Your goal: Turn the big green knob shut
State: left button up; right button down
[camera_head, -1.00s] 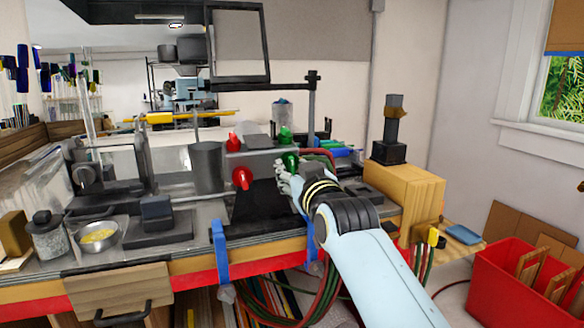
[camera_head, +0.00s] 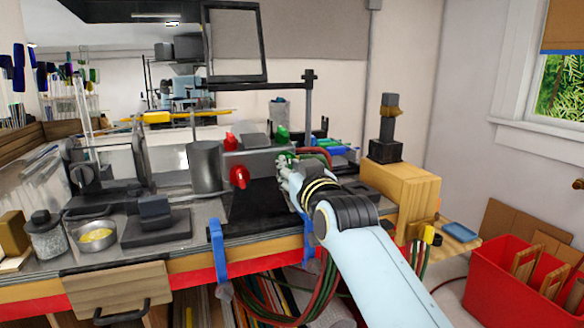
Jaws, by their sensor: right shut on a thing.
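The big green knob (camera_head: 289,153) is on the front right of the grey torch block (camera_head: 262,160) at the bench. Only a little of its green shows, as my right gripper covers most of it. My right gripper (camera_head: 284,163) is shut on the knob, with its arm coming in from the lower right. How far the knob is turned cannot be made out. A smaller green knob (camera_head: 283,132) stands on top, just behind. My left gripper is not in view.
A big red knob (camera_head: 238,177) and a small red knob (camera_head: 230,141) are left of the gripper. A grey cylinder (camera_head: 204,166) stands further left. A wooden box (camera_head: 408,188) is to the right. Red and green hoses run beside the gripper.

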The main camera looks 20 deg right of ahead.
jog(key=shift+m, duration=0.5)
jog(key=shift+d+m+y, duration=0.1)
jog(key=shift+m+y, duration=0.3)
jog(key=shift+m, duration=0.3)
jog(key=m+y, duration=0.1)
jog(key=m, duration=0.2)
jog(key=shift+f+b, duration=0.1)
jog(key=shift+b, duration=0.2)
jog(key=m+b, duration=0.1)
jog(key=m, duration=0.1)
jog(key=m+y+b, duration=0.1)
jog(key=m+b, duration=0.1)
jog(key=m, duration=0.1)
jog(key=shift+d+f+t, duration=0.15)
jog(key=shift+t, duration=0.15)
pick_arm(q)
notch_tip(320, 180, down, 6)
jog(key=b, duration=0.2)
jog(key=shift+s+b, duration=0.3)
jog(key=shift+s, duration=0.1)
pick_arm(e)
jog(key=m+t+y, duration=0.1)
jog(key=m, duration=0.4)
jog(key=shift+m, duration=0.4)
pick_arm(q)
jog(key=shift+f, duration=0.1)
pick_arm(e)
jog(key=c, duration=1.4)
grip_release()
